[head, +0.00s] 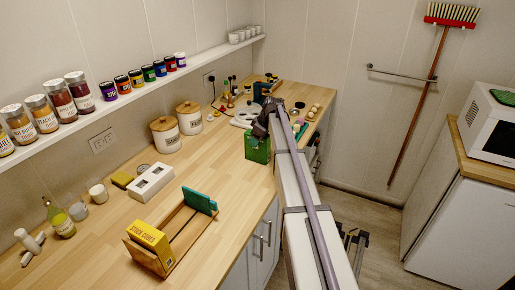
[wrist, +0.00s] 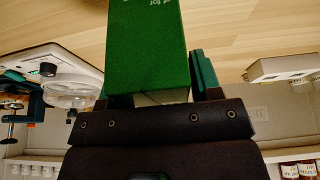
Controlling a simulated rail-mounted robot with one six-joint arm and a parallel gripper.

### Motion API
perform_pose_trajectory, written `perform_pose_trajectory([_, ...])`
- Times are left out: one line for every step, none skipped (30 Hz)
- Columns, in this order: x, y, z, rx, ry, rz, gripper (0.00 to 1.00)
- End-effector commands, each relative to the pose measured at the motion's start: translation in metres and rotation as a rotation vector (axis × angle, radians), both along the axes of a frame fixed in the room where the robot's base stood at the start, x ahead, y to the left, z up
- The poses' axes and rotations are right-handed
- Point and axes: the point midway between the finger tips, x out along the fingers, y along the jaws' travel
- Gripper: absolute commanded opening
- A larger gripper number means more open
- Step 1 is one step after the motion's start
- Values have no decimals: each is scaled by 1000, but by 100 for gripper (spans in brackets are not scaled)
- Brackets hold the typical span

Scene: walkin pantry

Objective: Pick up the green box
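The green box (head: 257,150) stands upright, or nearly so, near the right edge of the wooden counter in the head view. My gripper (head: 262,126) is right at its top. In the wrist view the green box (wrist: 146,45) fills the middle, with pale lettering at its upper edge. One teal fingertip of my gripper (wrist: 150,92) shows close along the box's right side. The other finger is mostly hidden at the box's left side. I cannot tell whether the fingers press on the box, or whether its base touches the counter.
A wooden rack (head: 178,238) with a yellow box (head: 150,243) and a teal book (head: 200,201) stands nearer on the counter. A white block with holes (head: 151,182) and two lidded canisters (head: 190,118) stand left of the green box. A wall shelf (head: 130,97) holds several jars.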

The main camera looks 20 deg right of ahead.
Motion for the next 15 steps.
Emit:
perform_pose_trajectory([0, 0, 0, 0, 0, 0, 54])
perform_pose_trajectory([0, 0, 0, 0, 0, 0, 51])
perform_pose_trajectory([0, 0, 0, 0, 0, 0, 47])
perform_pose_trajectory([0, 0, 0, 0, 0, 0, 44])
perform_pose_trajectory([0, 0, 0, 0, 0, 0, 41])
perform_pose_trajectory([0, 0, 0, 0, 0, 0, 37])
perform_pose_trajectory([0, 0, 0, 0, 0, 0, 34])
perform_pose_trajectory([0, 0, 0, 0, 0, 0, 32])
perform_pose_trajectory([0, 0, 0, 0, 0, 0, 28])
perform_pose_trajectory([0, 0, 0, 0, 0, 0, 25])
perform_pose_trajectory([0, 0, 0, 0, 0, 0, 22])
perform_pose_trajectory([0, 0, 0, 0, 0, 0, 18])
perform_pose_trajectory([0, 0, 0, 0, 0, 0, 15])
perform_pose_trajectory([0, 0, 0, 0, 0, 0, 12])
perform_pose_trajectory([0, 0, 0, 0, 0, 0, 9])
